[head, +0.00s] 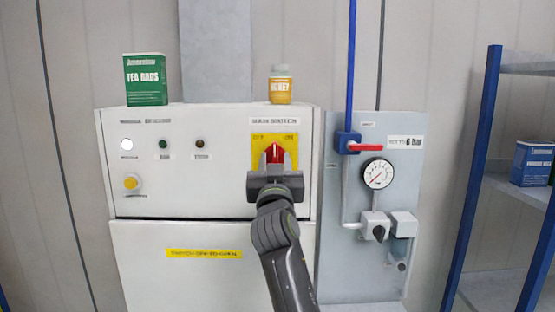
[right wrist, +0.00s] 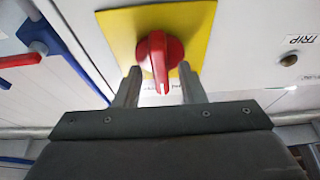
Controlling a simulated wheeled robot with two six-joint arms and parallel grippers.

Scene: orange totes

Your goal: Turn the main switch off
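The main switch is a red rotary knob (head: 274,153) on a yellow plate (head: 259,150), under a "MAIN SWITCH" label on the white cabinet front. Small markings stand at the plate's upper left and upper right; they look like OFF and ON. The knob's handle is about upright. In the right wrist view, which is upside down, the knob (right wrist: 160,54) shows a white line on its handle. My right gripper (head: 273,162) is open in front of the switch, one finger on each side of the handle, with visible gaps. My left gripper is not in view.
A green tea box (head: 146,80) and a honey jar (head: 280,84) stand on the cabinet top. A yellow button (head: 131,183) and lamps sit left of the switch. To the right are a red valve lever (head: 365,148), a gauge (head: 378,173) and a blue-framed shelf (head: 472,180).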

